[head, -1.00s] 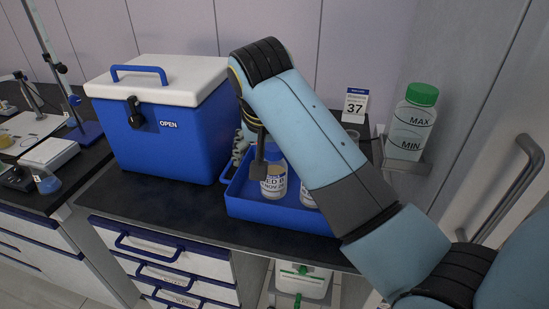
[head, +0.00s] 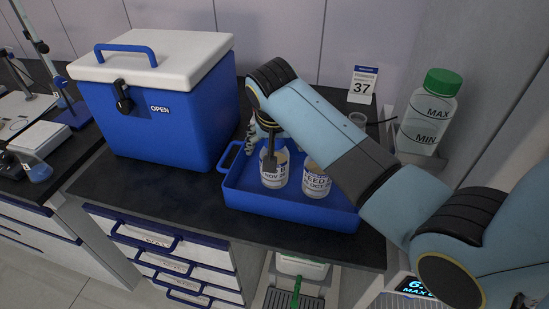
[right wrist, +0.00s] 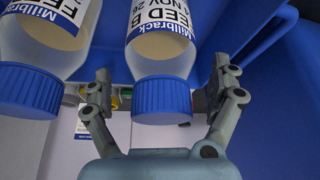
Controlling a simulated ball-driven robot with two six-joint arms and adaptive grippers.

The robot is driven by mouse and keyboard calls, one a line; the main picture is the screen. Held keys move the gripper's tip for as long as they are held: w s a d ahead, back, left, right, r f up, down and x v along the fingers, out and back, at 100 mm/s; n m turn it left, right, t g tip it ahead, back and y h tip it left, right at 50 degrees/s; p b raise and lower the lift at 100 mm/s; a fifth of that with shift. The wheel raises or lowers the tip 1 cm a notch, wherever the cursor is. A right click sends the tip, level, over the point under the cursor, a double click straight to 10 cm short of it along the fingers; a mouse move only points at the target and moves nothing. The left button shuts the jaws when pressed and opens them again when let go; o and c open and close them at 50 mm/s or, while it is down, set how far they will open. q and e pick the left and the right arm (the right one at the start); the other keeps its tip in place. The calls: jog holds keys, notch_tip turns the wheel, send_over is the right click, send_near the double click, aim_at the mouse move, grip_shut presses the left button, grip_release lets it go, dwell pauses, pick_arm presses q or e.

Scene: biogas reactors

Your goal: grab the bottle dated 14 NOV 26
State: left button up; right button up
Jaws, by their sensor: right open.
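The bottle labelled with NOV 26 (head: 274,176) stands upright at the left of a blue tray (head: 290,211); its day number is not readable in the head view. My right gripper (head: 268,150) is at its top, partly in front of it. In the right wrist view this bottle (right wrist: 160,48), with a blue cap (right wrist: 162,97) and a FEED B label, appears upside down. The open fingers (right wrist: 162,90) stand either side of the cap, with gaps. A second bottle (head: 316,182), with an OCT label, stands to the right, and shows in the wrist view (right wrist: 40,45). My left gripper is not in view.
A blue cooler (head: 165,115) with a white lid stands left of the tray. A green-capped container (head: 430,112) stands at the right, near a card reading 37 (head: 362,85). Bare dark counter (head: 150,192) lies in front of the cooler.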

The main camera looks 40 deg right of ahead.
jog(key=shift+x, duration=0.9)
jog(key=c, duration=1.7)
